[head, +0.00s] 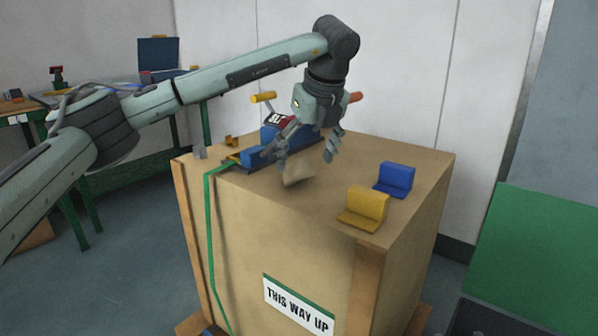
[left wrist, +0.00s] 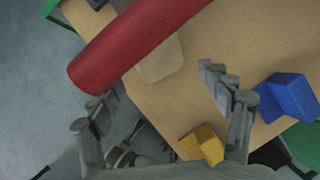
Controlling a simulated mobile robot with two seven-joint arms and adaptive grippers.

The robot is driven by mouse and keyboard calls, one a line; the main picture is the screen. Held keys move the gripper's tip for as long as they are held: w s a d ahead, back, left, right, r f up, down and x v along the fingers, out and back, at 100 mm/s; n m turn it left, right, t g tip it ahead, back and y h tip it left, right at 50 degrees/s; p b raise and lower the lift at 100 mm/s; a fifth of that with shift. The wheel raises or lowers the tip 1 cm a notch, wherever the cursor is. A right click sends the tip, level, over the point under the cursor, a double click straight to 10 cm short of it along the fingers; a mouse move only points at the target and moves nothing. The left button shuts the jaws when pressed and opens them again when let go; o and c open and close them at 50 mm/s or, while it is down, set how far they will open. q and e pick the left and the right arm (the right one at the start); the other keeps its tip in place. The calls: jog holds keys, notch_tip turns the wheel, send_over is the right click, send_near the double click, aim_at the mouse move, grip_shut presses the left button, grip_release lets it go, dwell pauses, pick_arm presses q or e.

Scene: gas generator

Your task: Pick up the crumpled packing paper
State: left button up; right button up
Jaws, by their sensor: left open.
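The crumpled packing paper (head: 297,173) is a small tan piece near the middle of the crate top (head: 250,190) in the head view. It is close in colour to the crate. In the left wrist view a pale tan piece (left wrist: 162,62), which looks like the paper, shows partly hidden behind a red bar. My left gripper (head: 306,153) is open, pointing down just above the paper, with its fingers spread to either side. The open fingers also show in the left wrist view (left wrist: 158,84). Contact with the paper cannot be told. My right gripper is not in view.
The red bar (left wrist: 130,45) crosses close to the wrist camera. A yellow bracket (head: 365,207) and a blue bracket (head: 395,178) stand at the right. A green strap (head: 208,220) runs down the crate.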

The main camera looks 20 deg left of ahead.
aim_at(302, 164)
pick_arm(q)
jog(key=x, duration=0.4)
jog(key=shift+a+f, duration=0.2)
jog(key=shift+w+f, duration=0.1)
jog(key=shift+f, duration=0.15)
jog(key=c, duration=0.9)
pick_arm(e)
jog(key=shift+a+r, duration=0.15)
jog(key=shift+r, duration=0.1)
